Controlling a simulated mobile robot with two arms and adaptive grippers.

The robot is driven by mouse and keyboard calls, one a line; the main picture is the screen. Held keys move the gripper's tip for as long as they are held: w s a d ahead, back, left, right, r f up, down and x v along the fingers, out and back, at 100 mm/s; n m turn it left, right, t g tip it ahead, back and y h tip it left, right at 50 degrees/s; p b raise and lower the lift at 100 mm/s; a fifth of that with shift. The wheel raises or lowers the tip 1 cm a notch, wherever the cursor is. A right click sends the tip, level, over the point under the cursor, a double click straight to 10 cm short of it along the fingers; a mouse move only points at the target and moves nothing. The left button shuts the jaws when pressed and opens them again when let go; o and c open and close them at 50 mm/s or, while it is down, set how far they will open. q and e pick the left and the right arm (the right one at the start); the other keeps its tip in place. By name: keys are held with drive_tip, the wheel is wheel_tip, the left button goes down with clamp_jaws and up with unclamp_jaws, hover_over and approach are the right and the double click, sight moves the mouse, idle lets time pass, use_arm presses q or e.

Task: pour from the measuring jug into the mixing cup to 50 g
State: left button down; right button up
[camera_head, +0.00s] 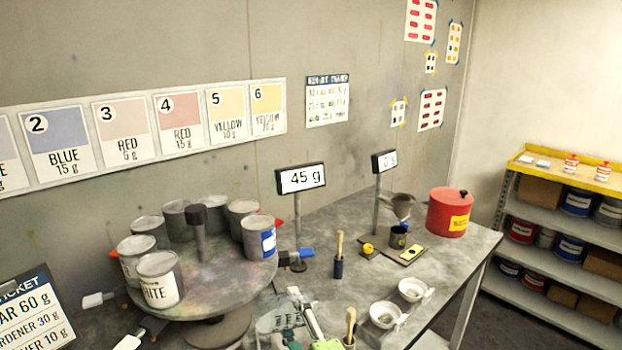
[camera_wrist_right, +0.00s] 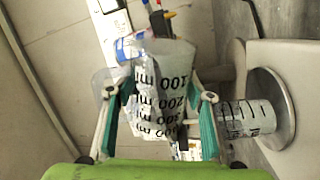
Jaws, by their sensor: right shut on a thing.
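My right gripper (camera_wrist_right: 160,115) is shut on the clear measuring jug (camera_wrist_right: 163,92), with teal pads on both sides of it. The jug's ml marks read upside down in the wrist view. The jug also shows in the head view (camera_head: 280,318), partly covered by the gripper (camera_head: 304,316). A pale cup with dark graduation lines, seemingly the mixing cup (camera_wrist_right: 247,118), is beside the gripper against a round metal plate (camera_wrist_right: 283,110). I cannot make this cup out in the head view. A display (camera_head: 301,179) reads 45 g.
A round turntable (camera_head: 215,280) with several paint cans stands left of the jug. Brush holders (camera_head: 338,267), two white strainers (camera_head: 385,315) and a red can (camera_head: 450,212) stand to the right. The bench edge is at the right, with shelves (camera_head: 560,260) beyond.

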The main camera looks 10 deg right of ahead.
idle(0.8)
drive_tip(key=shift+f+m, duration=0.2)
drive_tip(key=shift+m, duration=0.6)
drive_tip(key=m, duration=0.1)
drive_tip(key=m+h, duration=0.1)
drive_tip(key=m, duration=0.1)
drive_tip(key=shift+f+p, duration=0.25)
drive_tip(key=shift+p, duration=0.05)
drive_tip(key=shift+f+m, duration=0.1)
drive_tip(key=shift+m, duration=0.3)
drive_tip(key=shift+w+d+r+m+p, duration=0.15)
drive_tip(key=shift+d+r+m+p, duration=0.1)
drive_tip(key=shift+m+p, duration=0.45)
drive_tip(key=shift+d+f+m+h+p, duration=0.15)
drive_tip(key=shift+m+h+p, duration=0.25)
drive_tip(key=shift+m, duration=0.6)
drive_tip(key=shift+w+d, duration=0.1)
